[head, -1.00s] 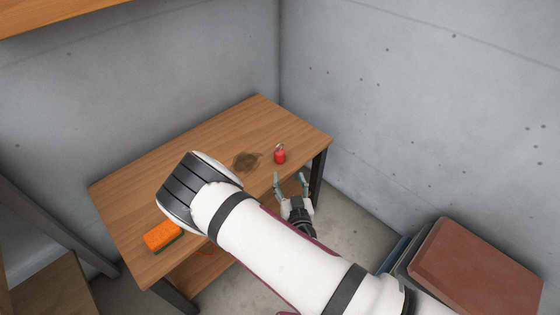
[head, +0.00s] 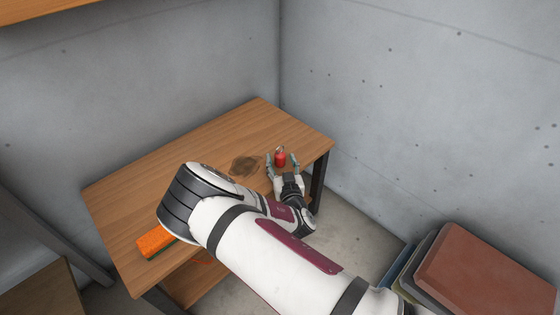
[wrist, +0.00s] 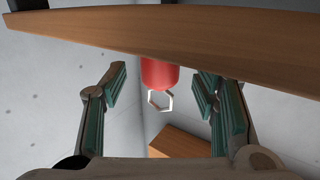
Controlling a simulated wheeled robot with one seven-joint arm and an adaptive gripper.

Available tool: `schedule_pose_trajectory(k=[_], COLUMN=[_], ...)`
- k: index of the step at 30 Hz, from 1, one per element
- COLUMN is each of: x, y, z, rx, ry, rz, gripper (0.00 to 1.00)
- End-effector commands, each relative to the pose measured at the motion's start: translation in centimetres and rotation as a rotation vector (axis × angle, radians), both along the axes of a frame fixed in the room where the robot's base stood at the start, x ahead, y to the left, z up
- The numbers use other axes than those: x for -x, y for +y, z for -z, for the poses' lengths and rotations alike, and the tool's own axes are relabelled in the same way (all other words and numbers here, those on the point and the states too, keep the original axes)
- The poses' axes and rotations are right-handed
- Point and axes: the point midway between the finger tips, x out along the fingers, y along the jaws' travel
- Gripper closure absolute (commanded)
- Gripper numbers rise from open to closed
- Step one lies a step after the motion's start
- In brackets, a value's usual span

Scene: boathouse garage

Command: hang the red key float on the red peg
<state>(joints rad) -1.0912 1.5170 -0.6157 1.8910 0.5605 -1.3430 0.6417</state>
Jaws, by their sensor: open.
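The red key float (head: 280,159) stands upright on the wooden table near its right end, with a light metal ring on top. In the wrist view the float (wrist: 160,73) is between my two fingers with a gap on each side, and its ring points down in that picture. My gripper (head: 281,161) is open at the table's front edge, its fingertips on either side of the float. In the wrist view my gripper (wrist: 160,90) holds nothing. No red peg shows in either view.
Concrete walls (head: 400,120) stand behind and right. A wooden shelf (head: 40,15) hangs at upper left.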

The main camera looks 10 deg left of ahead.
Motion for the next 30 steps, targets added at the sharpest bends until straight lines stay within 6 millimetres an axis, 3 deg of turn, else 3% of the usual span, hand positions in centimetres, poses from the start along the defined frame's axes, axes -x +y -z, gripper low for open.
schedule_pose_trajectory(k=[6, 14, 18, 21, 30], x=[-2.2, -2.4, -2.4, -2.4, -2.4], y=[0.8, 0.8, 0.8, 0.8, 0.8], z=[0.2, 0.1, 0.1, 0.1, 0.0], rx=[0.0, 0.0, 0.0, 0.0, 0.0], ry=[0.0, 0.0, 0.0, 0.0, 0.0], rz=[0.0, 0.0, 0.0, 0.0, 0.0], gripper=[0.45, 0.45, 0.77, 0.94, 0.94])
